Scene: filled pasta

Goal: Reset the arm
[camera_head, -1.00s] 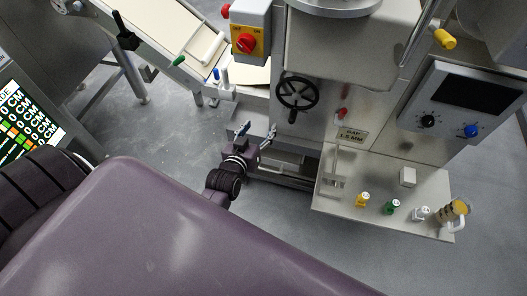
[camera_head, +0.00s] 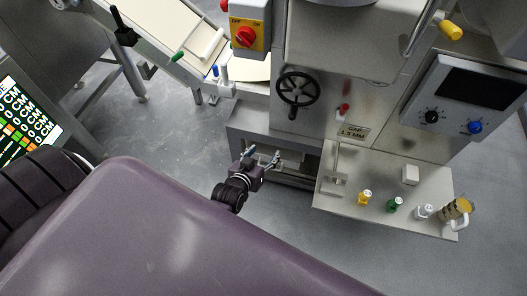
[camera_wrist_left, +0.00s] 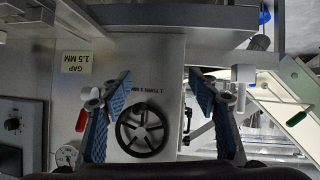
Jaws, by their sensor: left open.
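My left gripper (camera_head: 262,157) is open and empty in front of the lower part of the pasta machine. Its two blue-padded fingers also show spread apart in the left wrist view (camera_wrist_left: 162,115). Between them, some way off, is the black handwheel (camera_wrist_left: 143,128) on the machine's steel front. The handwheel also shows in the head view (camera_head: 297,88), above and to the right of the gripper, not touched by it. My right gripper is in neither view.
A steel shelf (camera_head: 330,200) holds a yellow-capped bottle (camera_head: 364,198), a green one (camera_head: 394,205), a white one (camera_head: 424,211) and a jar (camera_head: 457,208). A control box with a red knob (camera_head: 245,37) is above. A conveyor (camera_head: 150,20) stands upper left. Grey floor (camera_head: 150,130) is open at left.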

